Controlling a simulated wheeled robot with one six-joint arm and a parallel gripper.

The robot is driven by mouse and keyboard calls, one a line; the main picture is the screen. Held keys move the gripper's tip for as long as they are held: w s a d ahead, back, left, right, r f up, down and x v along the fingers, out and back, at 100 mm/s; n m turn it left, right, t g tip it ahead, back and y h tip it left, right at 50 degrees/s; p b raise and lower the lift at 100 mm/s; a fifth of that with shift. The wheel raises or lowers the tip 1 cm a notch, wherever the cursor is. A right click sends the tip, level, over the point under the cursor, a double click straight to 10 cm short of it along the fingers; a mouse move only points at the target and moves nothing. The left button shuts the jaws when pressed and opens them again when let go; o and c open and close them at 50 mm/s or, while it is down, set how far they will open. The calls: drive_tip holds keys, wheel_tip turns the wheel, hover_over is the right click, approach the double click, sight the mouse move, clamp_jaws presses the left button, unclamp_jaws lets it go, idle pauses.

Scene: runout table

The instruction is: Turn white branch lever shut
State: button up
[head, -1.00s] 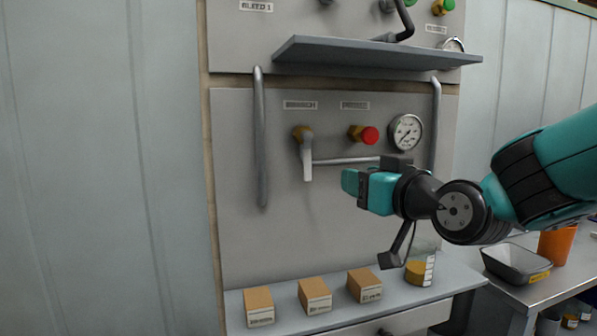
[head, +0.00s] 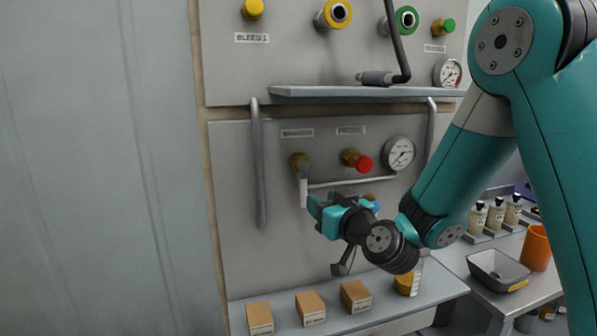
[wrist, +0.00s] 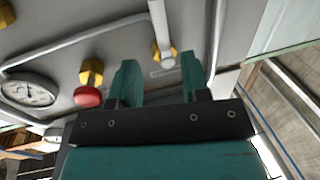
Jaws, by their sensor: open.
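The white branch lever (head: 304,190) hangs almost straight down from its brass valve (head: 299,160), under a small label on the grey panel. In the wrist view the picture is turned over, and the white lever (wrist: 158,24) points up from its brass fitting (wrist: 165,57). My gripper (head: 316,209) is just right of the lever's lower end in the head view. In the wrist view my open gripper (wrist: 160,78) has its two teal fingers apart and empty, with the lever's fitting showing beyond the gap. I see no contact with the lever.
A red knob (head: 364,163) and a gauge (head: 400,153) sit right of the lever. A vertical grey bar (head: 258,165) stands at left and a shelf (head: 350,92) juts out above. Small boxes (head: 311,308) stand on the ledge below.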

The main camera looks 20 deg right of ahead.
sight(306, 190)
drive_tip(key=w+p, duration=0.1)
drive_tip(key=w, duration=0.1)
drive_tip(key=w+a+p, duration=0.1)
drive_tip(key=w+p, duration=0.2)
drive_tip(key=w, duration=0.2)
drive_tip(key=shift+w+a+r, duration=0.1)
drive_tip(key=shift+a+r, duration=0.2)
drive_tip(key=shift+a, duration=0.1)
drive_tip(key=shift+w+f, duration=0.2)
drive_tip(key=shift+w, duration=0.25)
